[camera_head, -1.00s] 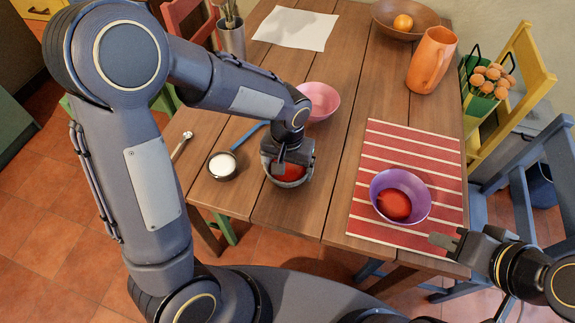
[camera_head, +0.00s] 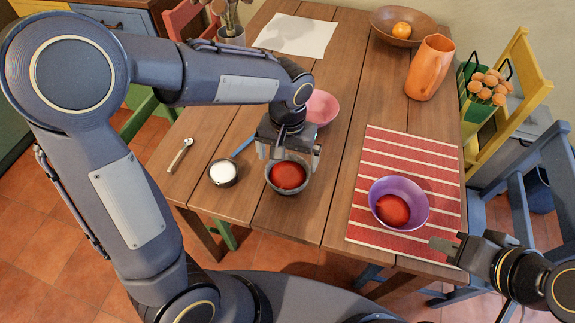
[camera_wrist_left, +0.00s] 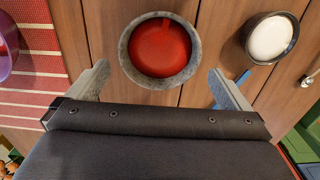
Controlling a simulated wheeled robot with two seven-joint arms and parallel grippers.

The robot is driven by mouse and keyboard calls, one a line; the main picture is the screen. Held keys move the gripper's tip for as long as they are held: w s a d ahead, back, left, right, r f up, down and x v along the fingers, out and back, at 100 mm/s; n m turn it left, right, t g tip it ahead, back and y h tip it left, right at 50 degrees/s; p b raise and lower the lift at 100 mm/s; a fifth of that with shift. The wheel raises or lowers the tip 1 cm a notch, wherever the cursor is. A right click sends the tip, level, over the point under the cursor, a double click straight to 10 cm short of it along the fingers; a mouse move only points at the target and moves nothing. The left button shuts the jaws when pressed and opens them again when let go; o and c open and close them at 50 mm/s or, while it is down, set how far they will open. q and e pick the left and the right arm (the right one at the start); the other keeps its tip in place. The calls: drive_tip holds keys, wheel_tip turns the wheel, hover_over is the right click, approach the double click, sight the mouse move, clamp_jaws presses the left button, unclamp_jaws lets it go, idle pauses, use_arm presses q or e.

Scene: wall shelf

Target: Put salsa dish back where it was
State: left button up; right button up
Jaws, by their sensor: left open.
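The salsa dish (camera_head: 287,176), a grey bowl with red salsa in it, stands upright on the wooden table near its front edge. In the left wrist view the salsa dish (camera_wrist_left: 160,49) lies just beyond and between the spread fingers, apart from both. My left gripper (camera_head: 287,158) is open and empty, just above and behind the dish; its fingers also show in the left wrist view (camera_wrist_left: 160,88). My right gripper (camera_head: 447,247) is at the lower right, near the striped mat's front edge; I cannot tell whether its jaws are apart.
A small dark bowl of white stuff (camera_head: 223,172) stands left of the salsa dish. A pink bowl (camera_head: 322,107) is behind it. A purple bowl (camera_head: 414,191) with something red sits on the striped mat (camera_head: 385,150). An orange jug (camera_head: 430,68) stands at the back right.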

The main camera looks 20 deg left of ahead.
use_arm(q)
drive_tip(key=s+a+r+n+t+h, duration=0.1)
drive_tip(key=s+a+r+t+h, duration=0.15)
drive_tip(key=s+a+r, duration=0.5)
drive_tip(key=s+a+n+t+h, duration=0.1)
drive_tip(key=s+t, duration=0.2)
drive_tip(key=s, duration=0.5)
drive_tip(key=shift+s+a, duration=0.35)
wheel_tip(320, 180, up, 6)
drive_tip(key=p, duration=0.6)
drive_tip(key=shift+f, duration=0.15)
